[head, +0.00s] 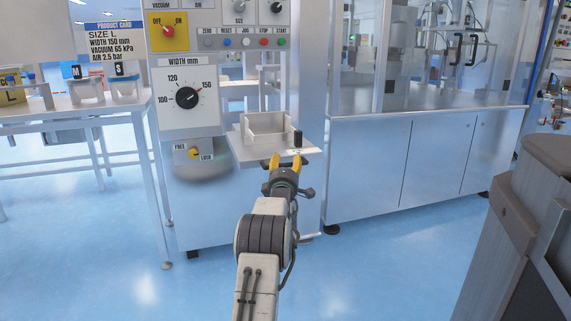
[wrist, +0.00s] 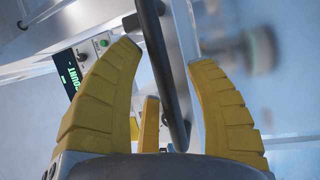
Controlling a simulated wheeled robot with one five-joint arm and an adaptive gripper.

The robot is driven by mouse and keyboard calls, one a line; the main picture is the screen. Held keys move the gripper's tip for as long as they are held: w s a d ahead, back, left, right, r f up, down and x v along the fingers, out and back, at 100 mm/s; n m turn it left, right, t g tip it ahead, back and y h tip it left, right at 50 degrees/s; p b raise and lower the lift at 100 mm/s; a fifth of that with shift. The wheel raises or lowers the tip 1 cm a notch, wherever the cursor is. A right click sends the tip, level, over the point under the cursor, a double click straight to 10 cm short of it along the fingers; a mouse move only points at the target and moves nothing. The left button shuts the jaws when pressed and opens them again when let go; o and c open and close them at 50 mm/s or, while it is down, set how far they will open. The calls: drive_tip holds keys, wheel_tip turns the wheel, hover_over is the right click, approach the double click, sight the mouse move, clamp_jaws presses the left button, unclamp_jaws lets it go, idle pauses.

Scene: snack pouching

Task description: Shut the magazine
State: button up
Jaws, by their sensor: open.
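The magazine (head: 262,141) is a pale open-topped tray with upright walls on a flat plate, and it sticks out from the front of the machine. A short black post (head: 298,138) stands at its right front corner. My gripper (head: 286,160) is at the plate's front edge, its yellow fingers open. In the wrist view, my gripper (wrist: 165,51) has a dark bar (wrist: 158,55) running between its spread fingers. Whether a finger touches the bar I cannot tell.
The machine's panel (head: 187,98) with its width dial rises behind left. A grey bin-like body (head: 520,230) is at near right. The blue floor between is clear.

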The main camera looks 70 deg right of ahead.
clamp_jaws()
idle(0.4)
